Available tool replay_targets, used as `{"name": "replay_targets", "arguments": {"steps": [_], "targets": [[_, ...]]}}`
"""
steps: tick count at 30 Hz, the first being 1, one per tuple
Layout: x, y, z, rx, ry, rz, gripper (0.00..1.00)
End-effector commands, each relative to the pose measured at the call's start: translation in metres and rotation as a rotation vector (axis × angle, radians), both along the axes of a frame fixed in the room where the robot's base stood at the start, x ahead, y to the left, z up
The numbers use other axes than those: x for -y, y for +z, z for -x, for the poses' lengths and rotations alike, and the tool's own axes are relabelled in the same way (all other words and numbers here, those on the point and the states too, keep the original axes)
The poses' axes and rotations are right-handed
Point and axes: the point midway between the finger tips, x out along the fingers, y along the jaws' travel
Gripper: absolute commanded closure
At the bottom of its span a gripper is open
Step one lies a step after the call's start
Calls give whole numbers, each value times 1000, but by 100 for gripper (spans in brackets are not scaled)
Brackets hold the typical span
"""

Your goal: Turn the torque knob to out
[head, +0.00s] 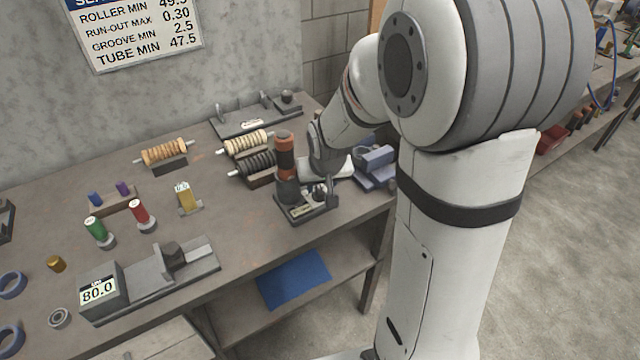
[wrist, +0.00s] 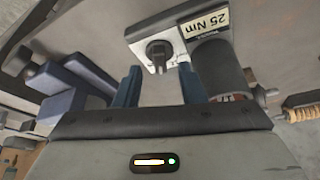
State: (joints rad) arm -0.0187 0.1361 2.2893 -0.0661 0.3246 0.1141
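The torque knob (wrist: 158,52) is a black knob on a pale plate, beside a label (wrist: 208,22) reading "25 Nm". The knob's unit (head: 305,208) stands near the front right of the bench in the head view. A dark cylinder (wrist: 217,68) with a rust-brown top in the head view (head: 284,143) rises beside the plate. My gripper (wrist: 160,70) is open, with two blue fingers apart and nothing between them. The knob shows just beyond the fingertips, roughly centred between them. I cannot tell the remaining gap. The knob's setting is too small to read.
Blue-grey blocks (head: 376,158) stand right of the unit, near my wrist. Ribbed rollers (head: 252,162) lie behind it to the left. A yellow block (head: 186,197), spools (head: 139,212) and a gauge reading 80.0 (head: 100,290) stand further left. Bare bench lies in front of the yellow block.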

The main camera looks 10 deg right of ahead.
Motion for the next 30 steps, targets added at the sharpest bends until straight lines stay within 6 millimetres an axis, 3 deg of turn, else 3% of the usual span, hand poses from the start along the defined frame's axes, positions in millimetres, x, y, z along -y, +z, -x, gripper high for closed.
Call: {"name": "replay_targets", "arguments": {"steps": [6, 17, 30], "targets": [[0, -21, -8, -2, -1, 0, 64], [0, -26, -10, 0, 0, -1, 64], [-1, -25, -10, 0, 1, -1, 98]]}}
